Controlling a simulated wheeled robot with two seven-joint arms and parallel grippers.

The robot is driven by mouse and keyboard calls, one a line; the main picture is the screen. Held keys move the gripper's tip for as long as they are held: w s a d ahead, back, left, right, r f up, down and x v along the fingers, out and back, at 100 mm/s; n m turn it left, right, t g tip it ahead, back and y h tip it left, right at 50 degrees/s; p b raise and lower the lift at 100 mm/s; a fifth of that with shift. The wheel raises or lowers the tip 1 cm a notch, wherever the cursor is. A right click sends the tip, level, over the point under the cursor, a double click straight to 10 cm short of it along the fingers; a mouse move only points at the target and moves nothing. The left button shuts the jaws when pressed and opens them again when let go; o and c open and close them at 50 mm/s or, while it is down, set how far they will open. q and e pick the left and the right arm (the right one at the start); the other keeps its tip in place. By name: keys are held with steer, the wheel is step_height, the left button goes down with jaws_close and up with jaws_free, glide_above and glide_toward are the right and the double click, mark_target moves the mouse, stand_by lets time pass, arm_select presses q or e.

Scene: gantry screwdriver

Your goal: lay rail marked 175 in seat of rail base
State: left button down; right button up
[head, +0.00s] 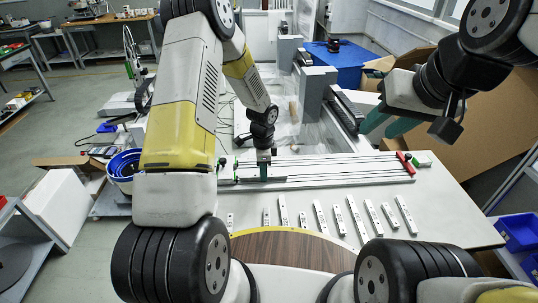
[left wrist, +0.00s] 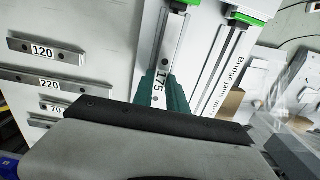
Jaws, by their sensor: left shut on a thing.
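The rail marked 175 (left wrist: 161,82) is a narrow metal strip, held between the teal fingers of my left gripper (left wrist: 162,95). In the head view my left gripper (head: 263,170) points down at the left part of the rail base (head: 340,170), a long pale frame with parallel channels. In the left wrist view the rail lies along a channel of the rail base (left wrist: 208,50), below a black block and a green end piece. I cannot tell whether it rests fully in the seat. My right gripper (head: 386,127) is open and empty above the back right of the table.
Several loose rails lie in a row on the table (head: 440,200) in front of the base, among them one marked 120 (left wrist: 45,48) and one marked 220 (left wrist: 45,80). A red piece (head: 405,164) crosses the base's right end. Grey gantry blocks (head: 314,95) stand behind it.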

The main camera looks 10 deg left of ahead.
arm_select(q)
steer(key=shift+f, duration=0.25)
steer(key=c, duration=1.3)
jaws_free()
steer(key=shift+o, duration=0.2)
steer(key=shift+r, duration=3.9)
step_height(320, 180, up, 7)
steer(key=shift+s, duration=0.1)
